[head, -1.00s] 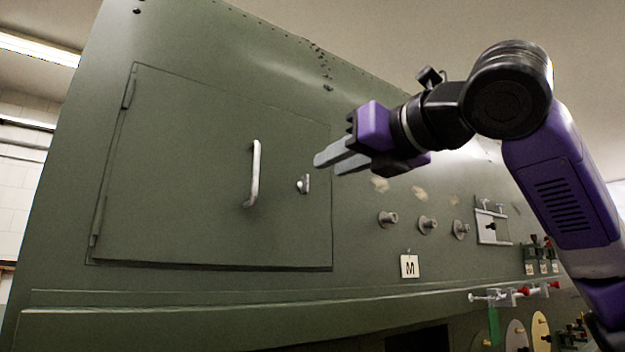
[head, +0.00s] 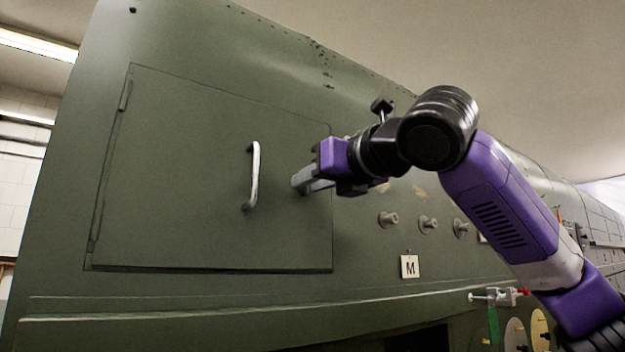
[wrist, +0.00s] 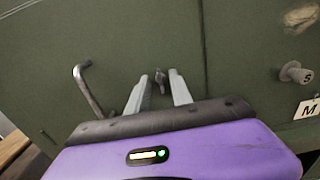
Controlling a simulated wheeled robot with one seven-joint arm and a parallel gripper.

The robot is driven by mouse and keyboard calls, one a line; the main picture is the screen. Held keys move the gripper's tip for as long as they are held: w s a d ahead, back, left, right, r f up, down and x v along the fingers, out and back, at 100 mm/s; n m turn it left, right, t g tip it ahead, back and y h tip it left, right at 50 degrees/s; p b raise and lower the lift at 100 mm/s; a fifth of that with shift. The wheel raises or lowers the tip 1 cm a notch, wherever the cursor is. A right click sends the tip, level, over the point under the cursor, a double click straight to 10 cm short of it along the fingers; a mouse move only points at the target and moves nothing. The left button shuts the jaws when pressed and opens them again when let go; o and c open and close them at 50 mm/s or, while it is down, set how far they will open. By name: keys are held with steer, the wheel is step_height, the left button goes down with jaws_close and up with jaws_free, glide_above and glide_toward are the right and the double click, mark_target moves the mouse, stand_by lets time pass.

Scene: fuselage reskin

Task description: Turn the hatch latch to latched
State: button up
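The green hatch (head: 190,170) is a flat panel flush in the fuselage side, with a pale bar handle (head: 254,175). In the wrist view the handle (wrist: 88,90) is left of my gripper. The small latch (wrist: 161,82) shows in the wrist view between my gripper's fingertips (wrist: 158,88), near the hatch's right edge. My gripper (head: 300,182) is open, with a finger on each side of the latch. Whether the fingers touch it I cannot tell. In the head view my fingers hide the latch, so its turn is hard to read.
Grey round knobs (head: 388,219) stick out right of the hatch, above a white M tag (head: 410,267). In the wrist view a knob marked S (wrist: 296,73) is at the right. A ledge (head: 180,308) runs below the hatch.

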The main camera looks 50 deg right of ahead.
jaws_close()
steer(key=shift+m, duration=0.3)
steer(key=m, duration=1.7)
steer(key=shift+s+d+f+b, duration=0.1)
steer(key=shift+d+f+b, duration=0.1)
steer(key=shift+b, duration=0.15)
steer(key=shift+m, duration=0.3)
